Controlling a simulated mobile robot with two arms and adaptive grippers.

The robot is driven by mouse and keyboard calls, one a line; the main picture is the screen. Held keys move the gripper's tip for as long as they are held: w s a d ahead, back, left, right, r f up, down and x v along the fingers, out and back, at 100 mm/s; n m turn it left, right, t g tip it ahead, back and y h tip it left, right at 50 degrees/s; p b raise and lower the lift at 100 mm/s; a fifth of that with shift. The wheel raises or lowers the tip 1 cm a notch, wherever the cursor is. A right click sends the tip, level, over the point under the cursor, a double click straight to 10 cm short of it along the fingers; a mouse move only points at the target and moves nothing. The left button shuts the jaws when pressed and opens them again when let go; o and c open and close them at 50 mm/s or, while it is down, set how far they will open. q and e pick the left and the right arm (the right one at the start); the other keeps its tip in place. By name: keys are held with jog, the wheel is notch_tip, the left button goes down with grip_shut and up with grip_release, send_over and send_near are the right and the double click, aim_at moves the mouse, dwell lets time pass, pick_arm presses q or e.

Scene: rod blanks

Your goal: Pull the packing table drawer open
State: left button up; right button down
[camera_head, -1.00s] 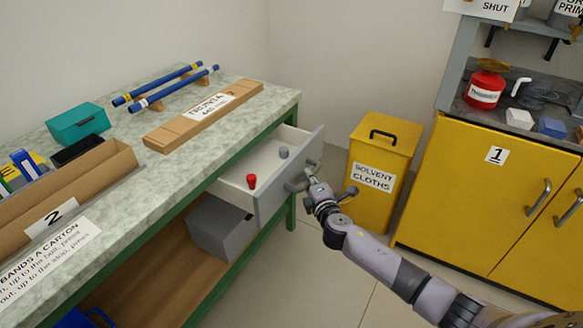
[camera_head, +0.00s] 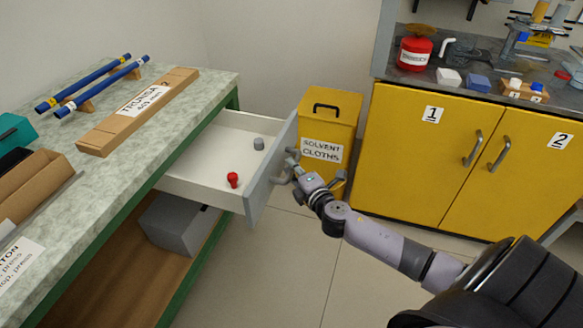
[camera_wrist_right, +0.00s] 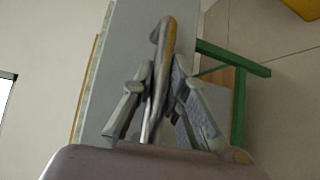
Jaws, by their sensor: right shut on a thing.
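The packing table drawer (camera_head: 196,174) is pulled out from under the right end of the packing table (camera_head: 215,88). Its white inside holds a red item (camera_head: 233,180) and a grey cylinder (camera_head: 258,143). My right gripper (camera_head: 291,168) is at the grey drawer front (camera_head: 262,187), shut on the bar handle (camera_head: 280,179). In the right wrist view, the fingers of my right gripper (camera_wrist_right: 158,92) stand on either side of the handle (camera_wrist_right: 162,45), with the drawer front (camera_wrist_right: 125,50) behind. My left gripper is in no view.
A yellow solvent cloths bin (camera_head: 332,108) stands just beyond the drawer front. Yellow cabinets (camera_head: 412,150) stand at the right. A grey box (camera_head: 178,224) sits on the shelf below the drawer. The floor (camera_head: 300,265) before the table is clear.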

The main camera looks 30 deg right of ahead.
jog(key=c, duration=1.6)
grip_release()
jog(key=shift+o, duration=0.2)
jog(key=shift+s, duration=0.1)
jog(key=s+a+r, duration=0.1)
jog(key=s, duration=1)
jog(key=shift+s+a+r, duration=0.3)
jog(key=shift+r, duration=0.05)
jog(key=shift+f, duration=0.1)
